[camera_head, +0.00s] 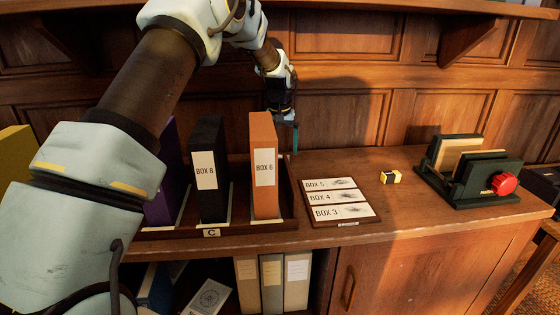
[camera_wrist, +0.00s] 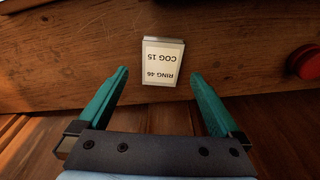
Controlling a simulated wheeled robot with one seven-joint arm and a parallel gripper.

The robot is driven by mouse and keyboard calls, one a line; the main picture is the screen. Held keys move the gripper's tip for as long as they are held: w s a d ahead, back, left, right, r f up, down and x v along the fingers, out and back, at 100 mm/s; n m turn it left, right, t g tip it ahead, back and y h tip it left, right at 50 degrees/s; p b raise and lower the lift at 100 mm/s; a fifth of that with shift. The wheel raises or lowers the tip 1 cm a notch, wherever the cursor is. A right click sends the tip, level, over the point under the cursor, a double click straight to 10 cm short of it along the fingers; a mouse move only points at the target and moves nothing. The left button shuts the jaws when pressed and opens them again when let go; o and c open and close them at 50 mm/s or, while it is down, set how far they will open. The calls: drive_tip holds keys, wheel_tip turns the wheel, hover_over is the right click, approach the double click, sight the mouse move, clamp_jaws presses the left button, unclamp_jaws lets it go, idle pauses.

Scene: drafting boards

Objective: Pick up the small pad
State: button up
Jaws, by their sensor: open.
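A small pad (camera_wrist: 163,62) with a pale label reading "RING 46 COG 15", upside down in the picture, lies on brown wood in the wrist view. My gripper (camera_wrist: 157,82) is open, with its teal fingers spread wide and nothing between them. The pad shows just beyond the fingertips, roughly centred in the gap and apart from both fingers. In the head view my gripper (camera_head: 294,138) hangs near the back panelling, behind the orange box file (camera_head: 264,150), which partly covers that area. I cannot make out the pad there.
Box files, including a black one (camera_head: 208,170), stand left of a label board (camera_head: 338,216). A small yellow and black object (camera_head: 390,177) and a dark green holder (camera_head: 467,199) with a red knob (camera_head: 504,183) are at right. A red round thing (camera_wrist: 306,62) shows in the wrist view.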

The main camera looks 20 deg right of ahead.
sight(280, 156)
drive_tip(key=shift+w+d+f+p, duration=0.15)
drive_tip(key=shift+f+p, duration=0.15)
drive_tip(key=shift+f, duration=0.4)
drive_tip(key=shift+w+a+f+p, duration=0.1)
drive_tip(key=shift+f+p, duration=0.15)
drive_tip(key=shift+f, duration=0.45)
drive_tip(key=shift+w+d+f+p, duration=0.15)
drive_tip(key=shift+f+p, duration=0.15)
drive_tip(key=shift+f, duration=0.4)
drive_tip(key=shift+a, duration=0.1)
drive_tip(key=shift+c, duration=0.2)
drive_tip(key=c, duration=1.3)
drive_tip(key=shift+r, duration=0.1)
